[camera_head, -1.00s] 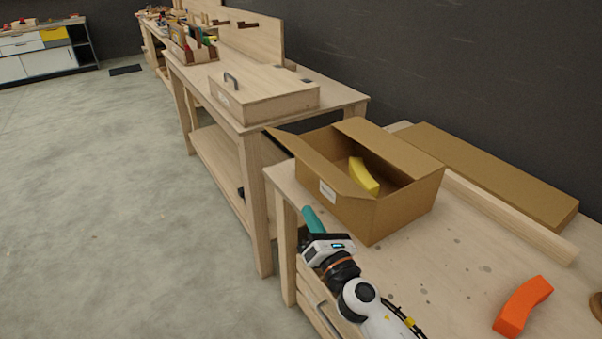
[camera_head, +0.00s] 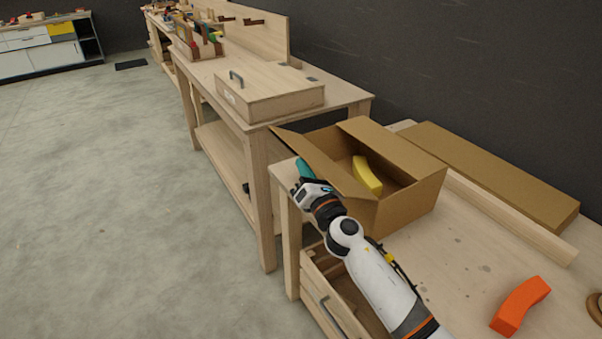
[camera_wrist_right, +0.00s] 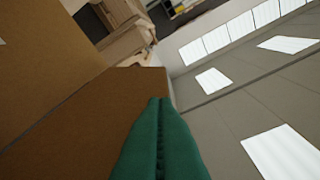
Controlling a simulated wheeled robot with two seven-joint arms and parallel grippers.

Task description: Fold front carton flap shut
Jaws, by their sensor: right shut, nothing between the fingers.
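The open brown carton (camera_head: 410,208) stands on the near workbench. Its front flap (camera_head: 322,162) is raised and leans outward toward the left. The opposite flap (camera_head: 392,148) stands at the far side. A yellow curved piece (camera_head: 367,175) lies inside the carton. My right gripper (camera_head: 303,167) is by the outer side of the front flap, its teal fingers shut and empty. In the right wrist view the fingers (camera_wrist_right: 160,105) overlap the brown flap (camera_wrist_right: 100,112); whether they touch it I cannot tell. My left gripper is out of view.
An orange curved piece (camera_head: 520,305) lies on the near workbench (camera_head: 460,270). A flat brown box (camera_head: 500,175) and a wooden bar (camera_head: 505,215) lie behind the carton. An open drawer (camera_head: 335,295) is below my right arm. Another bench with a wooden box (camera_head: 265,97) stands beyond.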

